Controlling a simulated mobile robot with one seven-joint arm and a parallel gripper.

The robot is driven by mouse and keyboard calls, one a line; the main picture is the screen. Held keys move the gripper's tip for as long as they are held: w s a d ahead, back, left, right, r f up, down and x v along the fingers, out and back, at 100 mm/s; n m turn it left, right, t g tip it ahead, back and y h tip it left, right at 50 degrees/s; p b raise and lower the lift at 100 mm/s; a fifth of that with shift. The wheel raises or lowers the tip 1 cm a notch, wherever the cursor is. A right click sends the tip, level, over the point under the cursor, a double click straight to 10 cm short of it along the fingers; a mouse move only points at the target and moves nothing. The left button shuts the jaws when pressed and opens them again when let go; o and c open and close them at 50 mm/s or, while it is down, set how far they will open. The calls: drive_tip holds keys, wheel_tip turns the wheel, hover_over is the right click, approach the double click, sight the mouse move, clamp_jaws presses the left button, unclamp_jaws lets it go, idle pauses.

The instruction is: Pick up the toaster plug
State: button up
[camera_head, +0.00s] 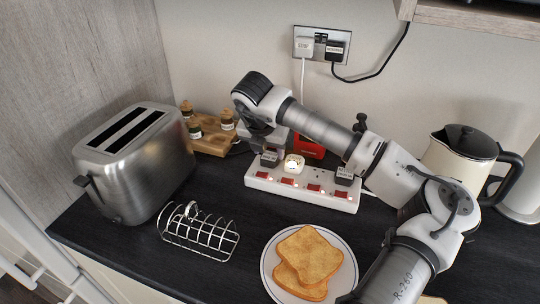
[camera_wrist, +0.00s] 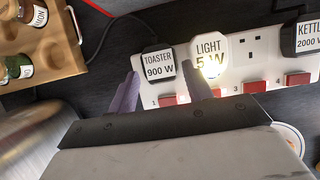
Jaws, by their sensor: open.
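The toaster plug (camera_wrist: 158,65) is black with a white label reading "TOASTER 900 W". It sits at the left end of a white power strip (camera_wrist: 240,80), above switch 1. In the head view the plug (camera_head: 270,159) shows just below my gripper (camera_head: 264,139). In the wrist view my gripper (camera_wrist: 160,69) is open, with one finger on each side of the toaster plug. The right finger overlaps the edge of the glowing light plug (camera_wrist: 210,52). I cannot tell whether either finger touches a plug.
The kettle plug (camera_wrist: 309,35) is farther right on the strip. A steel toaster (camera_head: 128,160), toast rack (camera_head: 200,236), toast plate (camera_head: 268,268) and cream kettle (camera_head: 458,160) stand on the dark worktop. A wooden spice rack (camera_head: 213,143) is behind. A wall socket (camera_head: 322,44) is above.

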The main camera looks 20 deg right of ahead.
sight(270, 159)
drive_tip(key=shift+p+x, duration=0.35)
drive_tip(key=shift+x, duration=1.1)
drive_tip(key=shift+c, duration=0.4)
drive_tip(key=c, duration=0.6)
drive_tip(key=shift+o, duration=0.2)
drive_tip(key=shift+r, duration=0.1)
